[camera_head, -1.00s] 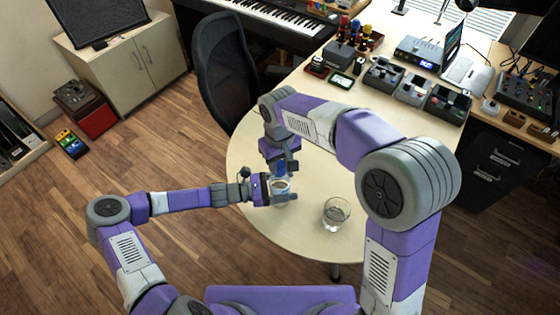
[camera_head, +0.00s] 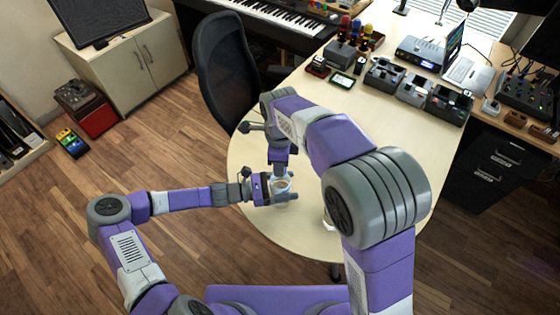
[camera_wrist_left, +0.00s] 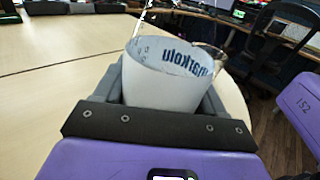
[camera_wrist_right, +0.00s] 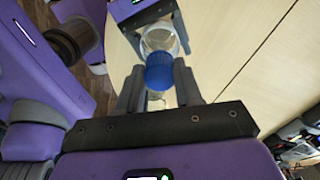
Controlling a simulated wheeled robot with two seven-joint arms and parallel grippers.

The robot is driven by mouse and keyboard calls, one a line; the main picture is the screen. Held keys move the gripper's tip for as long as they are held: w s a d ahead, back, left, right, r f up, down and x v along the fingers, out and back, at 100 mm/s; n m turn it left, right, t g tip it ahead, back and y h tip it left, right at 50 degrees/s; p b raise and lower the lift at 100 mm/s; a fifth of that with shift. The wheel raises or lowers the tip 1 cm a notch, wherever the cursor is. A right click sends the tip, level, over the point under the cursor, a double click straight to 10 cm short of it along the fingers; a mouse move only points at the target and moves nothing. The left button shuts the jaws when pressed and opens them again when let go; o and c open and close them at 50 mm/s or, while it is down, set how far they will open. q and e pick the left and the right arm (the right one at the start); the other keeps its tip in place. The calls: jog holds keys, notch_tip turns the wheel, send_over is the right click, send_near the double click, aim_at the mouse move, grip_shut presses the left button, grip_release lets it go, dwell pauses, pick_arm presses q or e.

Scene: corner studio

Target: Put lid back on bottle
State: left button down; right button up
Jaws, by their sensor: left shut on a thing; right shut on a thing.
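A clear bottle with a white printed label stands in my left gripper (camera_head: 268,190), which is shut on it, at the round table end. The bottle (camera_head: 283,187) also shows close up in the left wrist view (camera_wrist_left: 165,90), its label between the fingers. My right gripper (camera_wrist_right: 158,82) is shut on the blue lid (camera_wrist_right: 158,72). In the right wrist view the lid lines up with the bottle (camera_wrist_right: 160,40), right at its neck end. I cannot tell whether the lid touches or is seated. In the head view the lid is hidden behind my right gripper (camera_head: 278,168).
A clear glass (camera_head: 327,222) stands on the table to the right of the bottle, mostly hidden by my right arm. The table (camera_head: 390,140) is bare toward its back, where several devices stand. A black chair (camera_head: 225,70) is close to the table's left edge.

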jog(key=m, duration=0.4)
jog(key=shift+m, duration=0.3)
jog(key=m, duration=0.4)
jog(key=shift+m, duration=1.4)
jog(key=m, duration=0.4)
jog(key=shift+s+d+f, duration=0.15)
jog(key=shift+f, duration=0.2)
jog(key=o, duration=1.1)
jog(key=shift+c, duration=0.2)
notch_tip(320, 180, up, 12)
jog(key=shift+w, duration=0.2)
